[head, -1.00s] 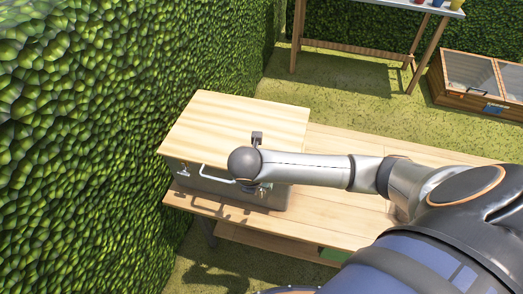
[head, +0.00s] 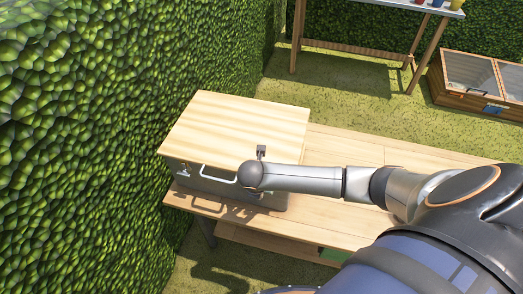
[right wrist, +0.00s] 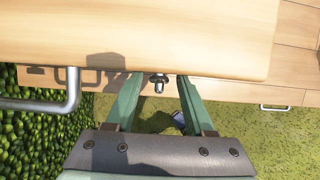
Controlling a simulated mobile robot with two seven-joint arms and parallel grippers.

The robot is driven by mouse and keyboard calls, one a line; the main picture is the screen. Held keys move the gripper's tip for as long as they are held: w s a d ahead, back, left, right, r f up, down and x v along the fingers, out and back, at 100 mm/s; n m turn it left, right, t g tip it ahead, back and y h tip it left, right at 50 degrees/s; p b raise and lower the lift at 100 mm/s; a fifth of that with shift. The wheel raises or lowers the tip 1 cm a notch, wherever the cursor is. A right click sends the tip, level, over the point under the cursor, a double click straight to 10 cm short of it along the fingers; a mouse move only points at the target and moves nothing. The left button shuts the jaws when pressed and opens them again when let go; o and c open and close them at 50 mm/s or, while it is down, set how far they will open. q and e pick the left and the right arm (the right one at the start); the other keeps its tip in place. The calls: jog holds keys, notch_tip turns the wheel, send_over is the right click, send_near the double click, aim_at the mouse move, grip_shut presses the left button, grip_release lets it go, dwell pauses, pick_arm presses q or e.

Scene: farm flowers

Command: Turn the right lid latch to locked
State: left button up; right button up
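A box with a pale wooden lid (head: 240,120) and grey sides stands on the bench, its lid down. The left latch (head: 184,171) shows on its front, beside the bar handle (head: 217,176). In the head view my right wrist covers the right latch. In the right wrist view the right latch (right wrist: 158,82) is a small metal knob below the lid edge. My right gripper (right wrist: 160,78) is open, its green fingers on either side of the latch with gaps showing. Whether the latch is locked I cannot tell. My left gripper is not in view.
The wooden bench (head: 345,220) has clear room right of the box. A hedge (head: 90,150) rises close on the left. A cold frame (head: 475,85) and a tall table (head: 360,50) stand farther back on the grass.

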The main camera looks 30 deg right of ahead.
grip_shut()
jog(key=shift+s+d+t, duration=0.1)
jog(key=shift+t, duration=0.2)
dwell(0.3)
pick_arm(q)
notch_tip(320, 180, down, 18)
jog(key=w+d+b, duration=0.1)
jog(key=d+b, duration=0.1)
jog(key=b, duration=2)
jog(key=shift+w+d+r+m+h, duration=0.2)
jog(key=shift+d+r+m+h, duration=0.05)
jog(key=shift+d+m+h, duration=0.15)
pick_arm(e)
jog(key=shift+s+d+f+m+t+y, duration=0.35)
jog(key=shift+m+t+y, duration=0.4)
jog(key=shift+t+y, duration=1.2)
jog(key=shift+s+d+f+m+t+y, duration=0.15)
jog(key=shift+f+m+t+y, duration=0.55)
jog(key=shift+t, duration=2)
jog(key=shift+s+d+f+m+t+y, duration=0.2)
jog(key=shift+m+t+y, duration=0.65)
jog(key=shift+t+y, duration=1.25)
jog(key=shift+a+r+t+h, duration=0.1)
jog(key=shift+t+h, duration=0.15)
